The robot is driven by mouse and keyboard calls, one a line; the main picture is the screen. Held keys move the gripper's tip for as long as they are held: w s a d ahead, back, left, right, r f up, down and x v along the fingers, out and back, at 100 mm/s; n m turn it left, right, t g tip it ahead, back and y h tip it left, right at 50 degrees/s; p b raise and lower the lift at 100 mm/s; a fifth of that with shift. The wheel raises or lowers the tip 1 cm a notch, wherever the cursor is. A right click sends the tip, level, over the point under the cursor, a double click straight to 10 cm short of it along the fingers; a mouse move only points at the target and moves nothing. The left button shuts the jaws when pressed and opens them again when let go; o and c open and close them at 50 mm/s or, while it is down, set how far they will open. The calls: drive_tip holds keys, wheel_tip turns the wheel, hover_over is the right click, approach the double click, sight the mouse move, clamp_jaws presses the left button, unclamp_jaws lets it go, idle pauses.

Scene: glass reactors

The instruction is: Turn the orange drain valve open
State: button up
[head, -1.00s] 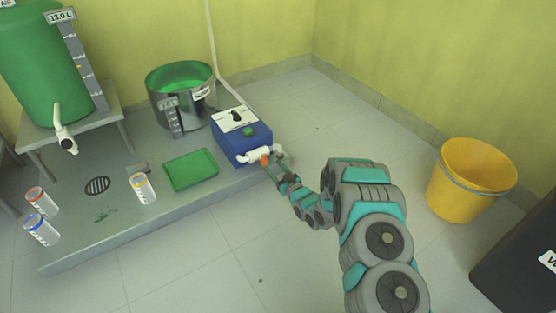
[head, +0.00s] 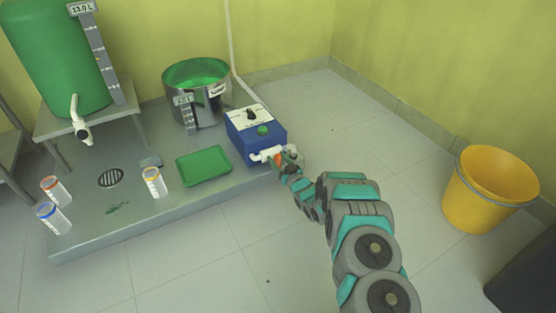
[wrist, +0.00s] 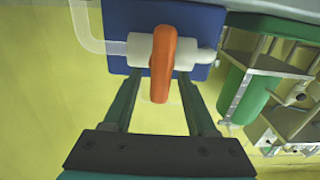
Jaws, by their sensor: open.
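The orange drain valve (wrist: 162,63) is a lever on a white pipe (wrist: 113,48) fixed to the front of the blue box (wrist: 208,18). In the wrist view my gripper (wrist: 160,85) is open, with one finger on each side of the orange handle and a visible gap to it. In the head view the blue box (head: 252,140) stands at the right end of the grey platform, and a bit of the orange valve (head: 277,158) shows beside my gripper (head: 285,163). My gripper partly hides the valve there.
A steel pot (head: 198,105) with green liquid and a green tray (head: 203,166) stand left of the box. A green tank (head: 62,60) is farther left. Several small jars stand on the platform (head: 180,205). A yellow bucket (head: 487,190) stands on the open floor at right.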

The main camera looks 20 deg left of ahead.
clamp_jaws()
idle(0.5)
